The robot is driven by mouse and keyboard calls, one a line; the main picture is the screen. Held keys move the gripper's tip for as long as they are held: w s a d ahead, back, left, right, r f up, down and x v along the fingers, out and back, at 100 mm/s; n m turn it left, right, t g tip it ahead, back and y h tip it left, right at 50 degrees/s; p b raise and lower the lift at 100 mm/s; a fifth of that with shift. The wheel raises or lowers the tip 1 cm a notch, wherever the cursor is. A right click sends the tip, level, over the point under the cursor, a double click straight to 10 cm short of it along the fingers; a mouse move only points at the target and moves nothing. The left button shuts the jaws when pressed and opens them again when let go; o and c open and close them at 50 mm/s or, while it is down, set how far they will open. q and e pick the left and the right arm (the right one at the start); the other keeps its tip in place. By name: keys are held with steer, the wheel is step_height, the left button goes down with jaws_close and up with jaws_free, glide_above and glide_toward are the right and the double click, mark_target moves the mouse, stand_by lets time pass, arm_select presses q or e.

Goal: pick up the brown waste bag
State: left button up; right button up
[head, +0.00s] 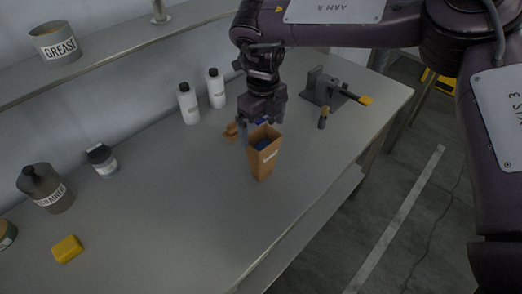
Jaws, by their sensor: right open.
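The brown waste bag (265,158) stands upright and open at the top on the grey bench, with a white label on its front. Something blue shows inside its mouth. My right gripper (262,122) points down just above and behind the bag's mouth. Its jaws are open, and part of the fingers is hidden by the bag or hard to make out. I cannot tell whether a finger touches the bag. My left gripper is not in the picture.
Crumpled brown scraps (231,130) lie just left of the bag. Two white bottles (189,104) stand behind. A grey vise (325,88) and a small brown-handled tool (323,118) are to the right. A yellow block (67,249) lies front left. The bench's middle (180,200) is clear.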

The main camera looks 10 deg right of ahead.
mark_target(263, 147)
steer(key=f+p, duration=0.1)
steer(key=s+f+p, duration=0.1)
steer(key=f, duration=0.1)
steer(key=shift+w+f, duration=0.15)
steer(key=shift+f, duration=0.45)
steer(key=shift+w+f, duration=0.15)
steer(key=shift+f, duration=0.6)
steer(key=shift+s+r, duration=0.1)
steer(key=c, duration=1.2)
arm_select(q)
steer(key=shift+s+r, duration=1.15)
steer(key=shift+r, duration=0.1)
arm_select(e)
steer(key=shift+c, duration=0.2)
steer(key=shift+r, duration=0.1)
